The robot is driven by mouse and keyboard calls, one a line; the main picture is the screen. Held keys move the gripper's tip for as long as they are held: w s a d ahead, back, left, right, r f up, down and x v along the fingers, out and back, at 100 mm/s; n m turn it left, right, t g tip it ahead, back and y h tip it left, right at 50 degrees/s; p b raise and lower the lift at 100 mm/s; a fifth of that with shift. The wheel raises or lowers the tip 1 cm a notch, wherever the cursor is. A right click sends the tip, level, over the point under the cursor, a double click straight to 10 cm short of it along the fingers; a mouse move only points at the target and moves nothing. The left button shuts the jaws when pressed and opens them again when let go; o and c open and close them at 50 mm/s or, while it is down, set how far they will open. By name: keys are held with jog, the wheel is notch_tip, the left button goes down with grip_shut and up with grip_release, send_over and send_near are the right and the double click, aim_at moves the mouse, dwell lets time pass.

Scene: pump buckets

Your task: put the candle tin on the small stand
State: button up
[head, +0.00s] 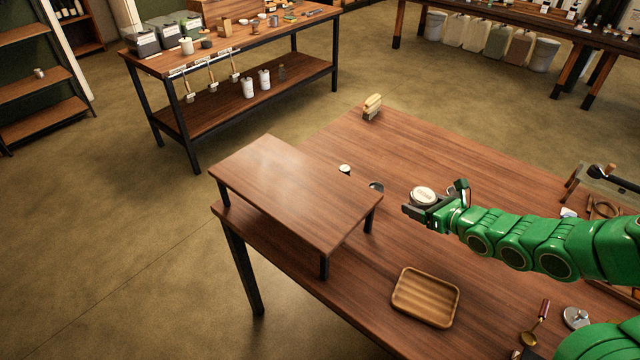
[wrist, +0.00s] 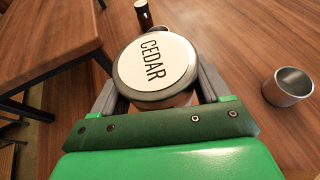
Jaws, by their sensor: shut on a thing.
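The candle tin (head: 424,194) is round with a pale lid and a dark rim. In the wrist view the lid of the tin (wrist: 154,66) reads "CEDAR". My gripper (head: 434,203) is shut on the tin, with one finger on each side of it. The tin appears to be held above the table, to the right of the small stand; its underside is hidden. The small stand (head: 290,180) is a low wooden platform on dark legs at the table's left end. Its top is bare. Part of it also shows at the left of the wrist view (wrist: 45,40).
The wooden table (head: 370,270) carries a ribbed wooden tray (head: 426,297) in front and a brush (head: 372,106) at the back. Small round items (head: 345,168) lie by the stand's right edge. A metal cup (wrist: 288,87) stands right of my gripper in the wrist view.

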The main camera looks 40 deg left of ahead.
jog(key=s+a+r+n+g, duration=0.35)
jog(key=s+r, duration=0.55)
jog(key=s, duration=0.3)
jog(key=s+a+r+n+g, duration=0.3)
jog(key=s+a+r+g, duration=0.15)
jog(key=s+r, duration=0.6)
send_over(331, 198)
jog(key=s+d, duration=0.1)
jog(key=shift+m+t, duration=0.25)
jog(key=shift+t, duration=0.15)
notch_tip(331, 198, down, 10)
jog(key=shift+d+r, duration=0.1)
jog(key=shift+d, duration=0.05)
jog(key=shift+w+a+f, duration=0.4)
jog(key=shift+a+f, duration=0.1)
jog(key=shift+f, duration=0.25)
jog(key=shift+w+a+f, duration=0.1)
jog(key=shift+a+f, duration=0.05)
jog(key=shift+f, duration=1.55)
jog(key=shift+f, duration=0.15)
jog(key=o, duration=1.1)
